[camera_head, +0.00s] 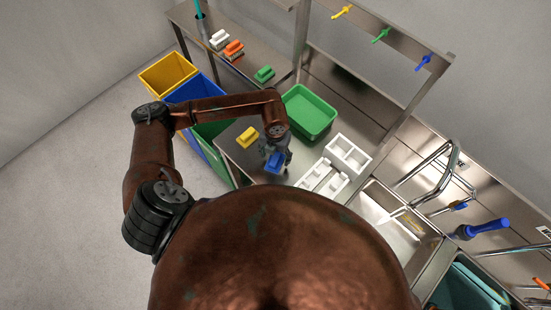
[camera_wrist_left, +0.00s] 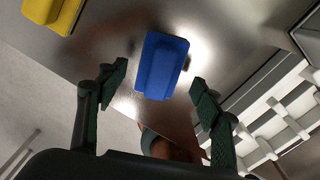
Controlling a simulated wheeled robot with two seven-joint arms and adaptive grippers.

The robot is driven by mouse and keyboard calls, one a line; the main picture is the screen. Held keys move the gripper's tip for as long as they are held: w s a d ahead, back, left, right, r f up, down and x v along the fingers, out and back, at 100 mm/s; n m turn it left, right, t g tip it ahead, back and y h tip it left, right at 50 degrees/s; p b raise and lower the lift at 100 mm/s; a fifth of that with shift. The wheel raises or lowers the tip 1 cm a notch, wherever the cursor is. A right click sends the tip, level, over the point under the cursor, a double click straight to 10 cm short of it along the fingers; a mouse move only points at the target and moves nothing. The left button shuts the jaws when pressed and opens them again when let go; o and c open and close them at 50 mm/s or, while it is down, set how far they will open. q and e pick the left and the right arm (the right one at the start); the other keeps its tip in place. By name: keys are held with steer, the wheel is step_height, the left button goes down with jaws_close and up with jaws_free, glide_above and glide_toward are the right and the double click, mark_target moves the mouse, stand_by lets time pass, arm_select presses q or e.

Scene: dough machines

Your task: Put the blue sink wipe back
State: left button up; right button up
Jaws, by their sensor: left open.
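The blue sink wipe (camera_head: 274,162) lies on the steel counter (camera_head: 240,162), just right of a yellow wipe (camera_head: 247,137). In the left wrist view the blue wipe (camera_wrist_left: 161,66) is ahead of and between the two spread fingers. My left gripper (camera_head: 280,153) is over the blue wipe in the head view and partly covers it. In the left wrist view my left gripper (camera_wrist_left: 158,92) is open, with free space between each finger and the wipe. My right gripper is not in view.
A green tub (camera_head: 309,111) and a white divided holder (camera_head: 347,156) stand on the counter near the gripper. White, orange and green wipes (camera_head: 264,74) sit on the upper shelf. Yellow and blue bins (camera_head: 169,76) stand left. A sink (camera_head: 400,226) is at right.

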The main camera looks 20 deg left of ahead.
mark_target(275, 159)
arm_select(q)
step_height(275, 159, up, 10)
steer(key=b, duration=0.1)
steer(key=shift+f, duration=0.15)
